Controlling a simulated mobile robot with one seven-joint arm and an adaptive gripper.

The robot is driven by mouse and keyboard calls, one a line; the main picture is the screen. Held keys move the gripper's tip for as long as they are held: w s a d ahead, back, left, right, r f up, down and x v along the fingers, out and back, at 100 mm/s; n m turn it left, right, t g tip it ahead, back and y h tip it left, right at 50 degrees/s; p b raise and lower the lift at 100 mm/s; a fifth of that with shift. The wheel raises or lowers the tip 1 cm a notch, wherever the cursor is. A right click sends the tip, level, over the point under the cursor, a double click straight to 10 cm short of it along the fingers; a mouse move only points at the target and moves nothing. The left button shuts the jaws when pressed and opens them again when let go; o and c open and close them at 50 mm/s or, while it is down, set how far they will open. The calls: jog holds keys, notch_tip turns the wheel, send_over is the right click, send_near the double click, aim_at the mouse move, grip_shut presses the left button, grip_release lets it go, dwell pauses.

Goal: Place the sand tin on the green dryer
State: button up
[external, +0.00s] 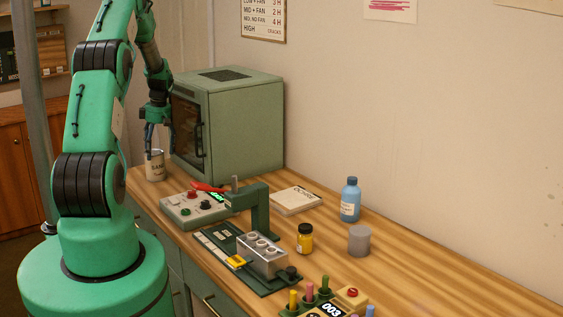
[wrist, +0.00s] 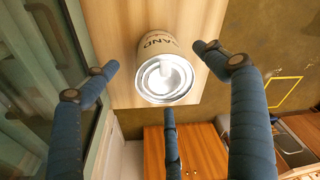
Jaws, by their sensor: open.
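The sand tin (external: 155,166) is a pale can lettered SAND, standing upright on the far left end of the wooden table. My gripper (external: 158,148) points down just over it, with its fingers open and spread. In the wrist view the tin (wrist: 166,72) shows its round silver top between the spread blue fingers of my gripper (wrist: 156,58); I cannot tell whether any finger touches it. The green dryer (external: 243,130) is a boxy cabinet with a dark glass door, standing right beside the tin. A dark panel lies on its otherwise bare top.
A control box (external: 188,212) with a red lever stands in front of the dryer. A green press (external: 258,215), a notebook (external: 296,200), a blue bottle (external: 350,200), a yellow jar (external: 305,239) and a grey cylinder (external: 359,241) stand further right. The table's edge is close to the tin.

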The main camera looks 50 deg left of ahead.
jog(key=shift+w+d+r, duration=0.15)
jog(key=shift+r, duration=1.1)
jog(key=shift+w+d+r, duration=0.1)
jog(key=shift+d+r, duration=0.05)
jog(key=shift+r, duration=1.1)
